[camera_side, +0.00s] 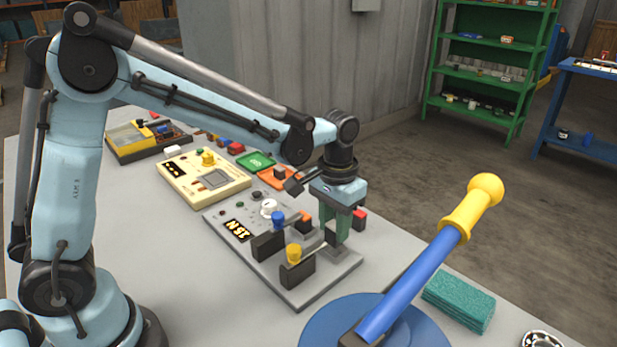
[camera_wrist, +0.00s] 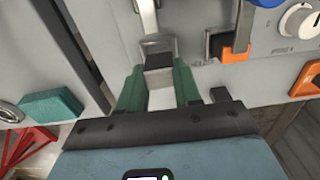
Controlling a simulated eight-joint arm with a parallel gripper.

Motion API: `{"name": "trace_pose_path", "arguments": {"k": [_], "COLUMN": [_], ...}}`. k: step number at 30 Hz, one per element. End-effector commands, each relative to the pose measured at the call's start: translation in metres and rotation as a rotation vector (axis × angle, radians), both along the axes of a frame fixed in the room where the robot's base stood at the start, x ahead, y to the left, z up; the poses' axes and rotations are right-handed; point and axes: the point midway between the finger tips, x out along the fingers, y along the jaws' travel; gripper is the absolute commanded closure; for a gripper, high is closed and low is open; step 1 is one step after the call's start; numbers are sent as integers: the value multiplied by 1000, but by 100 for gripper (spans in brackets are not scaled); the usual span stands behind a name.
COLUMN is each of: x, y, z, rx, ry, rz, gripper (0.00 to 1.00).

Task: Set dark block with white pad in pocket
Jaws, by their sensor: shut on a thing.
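My gripper (camera_side: 335,232) points down over the right end of the grey panel (camera_side: 300,292), near the bar of the yellow-knobbed lever (camera_side: 293,254). In the wrist view its green fingers (camera_wrist: 158,92) are shut on a block with a pale pad (camera_wrist: 162,99) and a dark part (camera_wrist: 158,61). A grey fitting (camera_wrist: 157,44) at the end of a metal bar lies right by the dark part. The pocket is not clearly seen; the fingers hide the spot in the side view, so I cannot tell whether the block sits in it.
A blue-knobbed lever (camera_side: 277,222) stands beside the yellow one. An orange piece (camera_wrist: 236,53) is close to my gripper. A blue disc with a yellow-handled bar (camera_side: 415,275) and a teal pad (camera_side: 459,300) are to the right. A cream panel (camera_side: 203,178) lies behind.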

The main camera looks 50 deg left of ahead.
Motion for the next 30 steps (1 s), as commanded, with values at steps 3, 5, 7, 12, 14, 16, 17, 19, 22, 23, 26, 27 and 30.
{"name": "trace_pose_path", "arguments": {"k": [3,5,7,12,14,16,17,19,22,23,26,27,30], "x": [0,0,0,0,0,0,0,0,0,0,0,0,0], "y": [0,0,0,0,0,0,0,0,0,0,0,0,0], "z": [-1,-2,-4,-7,-8,-9,-10,-11,-13,-13,-14,-14,-14], "rx": [0,0,0,0,0,0,0,0,0,0,0,0,0], "ry": [0,0,0,0,0,0,0,0,0,0,0,0,0], "rz": [0,0,0,0,0,0,0,0,0,0,0,0,0], "gripper": [97,97,97,97,97,97,97,97,97,97,97,97,97]}}
